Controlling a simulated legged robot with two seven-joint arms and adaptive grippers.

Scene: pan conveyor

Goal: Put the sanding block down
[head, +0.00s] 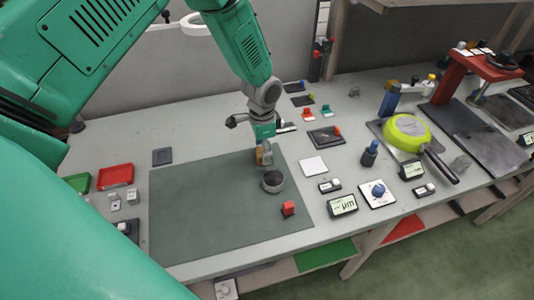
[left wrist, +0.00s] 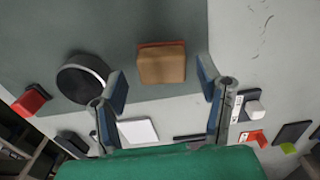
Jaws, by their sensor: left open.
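The sanding block, a tan-brown block with a red edge (left wrist: 162,65), shows at the upper middle of the left wrist view, over the dark mat (head: 190,215). In the head view only a small brown part of the block (head: 259,158) shows beside my left gripper (head: 266,153). My left gripper is open, and its fingers (left wrist: 163,84) stand apart on either side of the block's line, with gaps between them and the block. The block appears to lie flat on the mat near its far right edge. My right gripper is not in view.
A dark round cup (head: 273,181) and a red block (head: 288,208) stand close by on the mat. A white square (head: 313,166) lies to the right. A green pan (head: 407,133) and a blue-knobbed device (head: 377,192) are farther right. The mat's left part is clear.

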